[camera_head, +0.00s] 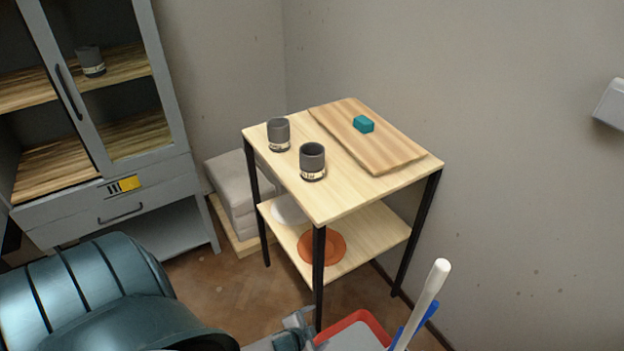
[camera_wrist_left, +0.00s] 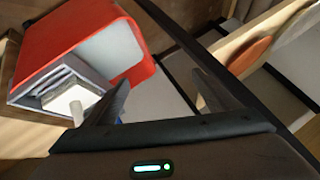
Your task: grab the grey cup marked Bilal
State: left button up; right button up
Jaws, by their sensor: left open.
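Two dark grey cups stand upright on the small wooden table (camera_head: 330,207): a rear-left cup (camera_head: 278,134) and a nearer cup (camera_head: 312,161). Each has a pale label band low on its side; I cannot read the names. A third grey cup (camera_head: 91,62) stands on a shelf inside the cabinet, its marking also unreadable. My left gripper (camera_head: 297,322) is low in front of the table, below its top and apart from the cups. In the left wrist view its fingers (camera_wrist_left: 160,88) are open and empty, and no cup shows. My right gripper is out of view.
A red-rimmed bin (camera_head: 375,322) stands near my left gripper. The grey cabinet (camera_head: 165,180) is at left.

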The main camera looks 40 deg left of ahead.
pick_arm(q)
jog(key=w+r+m+t+h, duration=0.1)
jog(key=w+r+m+t, duration=0.15)
jog(key=w+r, duration=0.6)
jog(key=w+r+m+t+h, duration=0.1)
jog(key=w+r+m+t, duration=0.2)
jog(key=r, duration=1.1)
jog(key=w+r+m+t+h, duration=0.1)
jog(key=w+r+m+t, duration=0.1)
jog(key=w+r, duration=0.7)
jog(key=d+r+m+g+h, duration=0.2)
jog(key=r+m+h, duration=0.3)
jog(key=r+m, duration=0.25)
jog(key=d+r+m+g+h, duration=0.2)
jog(key=d+r+m+h, duration=0.15)
jog(key=r+m, duration=0.4)
jog(key=s+a+r+m+g+y, duration=0.1)
jog(key=a+r+m+y, duration=0.1)
jog(key=a, duration=0.7)
jog(key=s+a+r+m+g+y, duration=0.1)
jog(key=a+y, duration=0.4)
jog(key=a, duration=0.5)
jog(key=s+a+r+m+g+y, duration=0.2)
jog(key=a+r+m+g+y, duration=0.1)
jog(key=a, duration=0.6)
jog(key=shift+a+r+y, duration=0.2)
jog(key=shift+r+y, duration=0.35)
jog(key=shift+r, duration=0.15)
jog(key=shift+f+g, duration=0.1)
jog(key=shift+g, duration=0.15)
